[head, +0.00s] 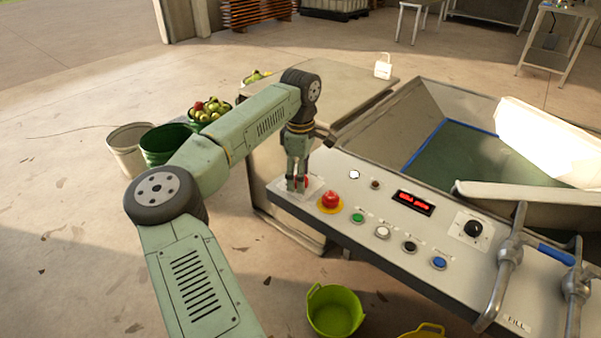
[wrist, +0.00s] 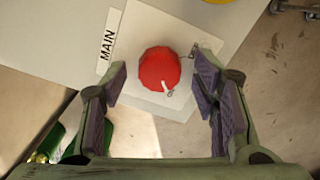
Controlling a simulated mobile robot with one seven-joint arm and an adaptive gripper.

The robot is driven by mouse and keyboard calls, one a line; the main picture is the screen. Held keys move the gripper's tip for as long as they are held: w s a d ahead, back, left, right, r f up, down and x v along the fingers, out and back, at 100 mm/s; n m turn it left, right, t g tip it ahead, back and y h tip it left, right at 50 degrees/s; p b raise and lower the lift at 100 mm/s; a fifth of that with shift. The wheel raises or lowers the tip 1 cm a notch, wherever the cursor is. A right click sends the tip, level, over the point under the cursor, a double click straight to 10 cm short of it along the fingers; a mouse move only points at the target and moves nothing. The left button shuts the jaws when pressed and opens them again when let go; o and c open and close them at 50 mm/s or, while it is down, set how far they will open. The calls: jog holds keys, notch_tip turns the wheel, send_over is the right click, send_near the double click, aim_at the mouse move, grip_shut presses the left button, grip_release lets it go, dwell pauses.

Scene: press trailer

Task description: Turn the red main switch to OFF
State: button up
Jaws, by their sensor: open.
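The red main switch (wrist: 159,69) is a round red knob with a white pointer mark at its lower right in the wrist view. It sits on a pale square plate beside a label reading MAIN (wrist: 108,45). In the head view only a bit of red (head: 303,181) shows between my fingers. My gripper (head: 297,188) points down at the panel's left end. In the wrist view my gripper (wrist: 165,95) is open, its fingers on either side of the knob with gaps visible. I cannot tell how far the fingertips are above the plate.
A red emergency button (head: 330,200) on a yellow base stands right beside my gripper. Several small buttons, a red display (head: 413,202) and a black dial (head: 473,228) lie further right. Metal lever valves (head: 510,254) rise at the panel's right end.

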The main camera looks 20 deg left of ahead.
jog(key=shift+c, duration=0.5)
jog(key=c, duration=1.1)
